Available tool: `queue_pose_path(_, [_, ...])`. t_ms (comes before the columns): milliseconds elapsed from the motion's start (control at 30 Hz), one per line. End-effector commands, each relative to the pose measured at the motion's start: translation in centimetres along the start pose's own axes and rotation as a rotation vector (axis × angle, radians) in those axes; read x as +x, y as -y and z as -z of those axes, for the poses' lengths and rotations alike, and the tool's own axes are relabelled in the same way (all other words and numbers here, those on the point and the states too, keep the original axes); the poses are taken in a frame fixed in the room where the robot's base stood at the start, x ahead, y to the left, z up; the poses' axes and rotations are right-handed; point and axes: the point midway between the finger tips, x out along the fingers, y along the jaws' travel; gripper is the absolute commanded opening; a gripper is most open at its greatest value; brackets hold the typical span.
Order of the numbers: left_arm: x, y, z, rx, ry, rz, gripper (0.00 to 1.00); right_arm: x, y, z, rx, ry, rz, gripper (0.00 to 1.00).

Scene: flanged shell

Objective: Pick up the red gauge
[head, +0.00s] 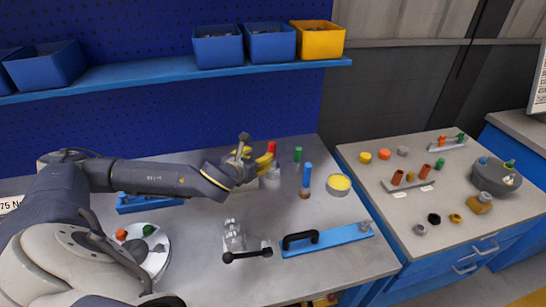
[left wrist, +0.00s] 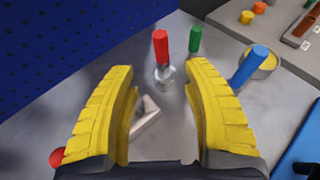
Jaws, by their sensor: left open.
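The red gauge (head: 271,147) has a red upright handle on a silver metal base and stands near the back of the grey bench. In the left wrist view the red gauge (left wrist: 161,46) shows ahead, with its base seen between the yellow fingertips. My left gripper (head: 254,156) is open and empty, just left of the red gauge in the head view. Its two yellow fingers (left wrist: 160,72) spread on either side of the gauge's line in the wrist view. I cannot tell whether they touch it. My right gripper is not in view.
A green-handled gauge (head: 297,154) and a blue-handled one (head: 308,174) stand close to the right. Beyond them is a yellow-topped round container (head: 339,184). A blue plate with a black handle (head: 331,238) lies in front. A blue pegboard wall (head: 200,125) rises behind.

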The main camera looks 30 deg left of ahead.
Motion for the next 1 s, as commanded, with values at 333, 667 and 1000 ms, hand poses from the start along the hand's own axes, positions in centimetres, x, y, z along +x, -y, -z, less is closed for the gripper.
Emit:
queue_pose_path(333, [5.3, 0.0, 0.0, 0.001, 0.001, -0.001, 0.49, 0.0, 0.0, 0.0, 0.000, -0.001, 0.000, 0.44])
queue_pose_path(667, [6.9, 0.0, 0.0, 0.002, 0.000, -0.001, 0.49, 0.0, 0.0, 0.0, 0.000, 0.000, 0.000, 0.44])
queue_pose_path(1000, [10.8, 0.2, -0.3, 0.002, 0.001, -0.001, 0.49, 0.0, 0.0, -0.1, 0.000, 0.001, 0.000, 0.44])
